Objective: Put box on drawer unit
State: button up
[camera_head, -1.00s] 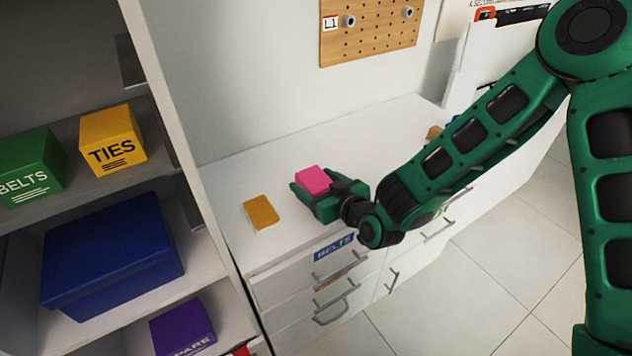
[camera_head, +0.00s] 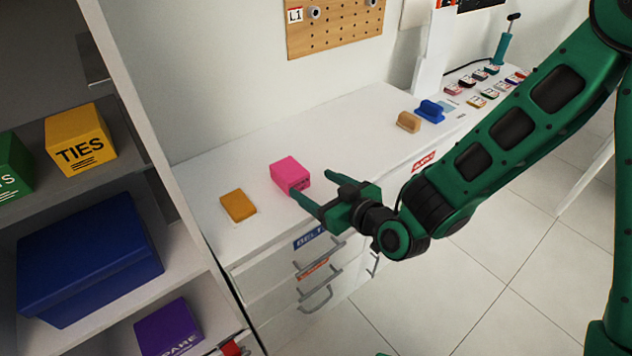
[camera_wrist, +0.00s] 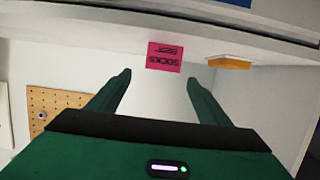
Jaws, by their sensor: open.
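A pink box (camera_head: 289,173) stands on the white top of the drawer unit (camera_head: 240,170). It also shows in the wrist view (camera_wrist: 164,57), with lettering on its face, beyond and between my fingertips. My gripper (camera_head: 312,194) is open and empty, just to the right and front of the box in the head view. One fingertip overlaps the box's front edge in that view; I cannot tell whether it touches. The unit's front has a blue BELTS label (camera_head: 310,236) and drawers with grey handles.
An orange-yellow block (camera_head: 238,206) lies left of the pink box. The open wardrobe at the left holds a yellow TIES box (camera_head: 80,141), a blue box (camera_head: 90,260) and a purple box (camera_head: 168,328). Tan (camera_head: 409,122) and blue (camera_head: 431,111) objects lie further right on the top.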

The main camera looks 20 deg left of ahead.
jog(key=shift+s+d, duration=0.15)
jog(key=shift+s, duration=0.1)
jog(key=w+d+f+m+h, duration=0.1)
jog(key=w+d+h, duration=0.25)
jog(key=d, duration=0.65)
jog(key=w+d+f+m+h, duration=0.1)
jog(key=w+d+h, duration=0.3)
jog(key=d, duration=0.7)
jog(key=d+r+m+g+h, duration=0.1)
jog(key=d+r+m+h, duration=0.1)
jog(key=d, duration=0.7)
jog(key=d+r+m+g+h, duration=0.1)
jog(key=d+m+h, duration=0.1)
jog(key=d, duration=0.7)
jog(key=s+d+r+m+g+h, duration=0.2)
jog(key=s+d+r+m, duration=0.1)
jog(key=s+d, duration=0.55)
jog(key=s+d+r+m+g+y, duration=0.1)
jog(key=s+d+r+m+g, duration=0.1)
jog(key=s, duration=0.8)
jog(key=s+d+r+m+g, duration=0.2)
jog(key=s+d+r+m, duration=0.2)
jog(key=s+d+m, duration=0.2)
jog(key=s+d, duration=0.2)
jog(key=s, duration=0.2)
jog(key=shift+s+d+m+y, duration=0.15)
jog(key=shift+d+m+y, duration=0.05)
jog(key=shift+m+y, duration=0.15)
jog(key=shift+r, duration=0.1)
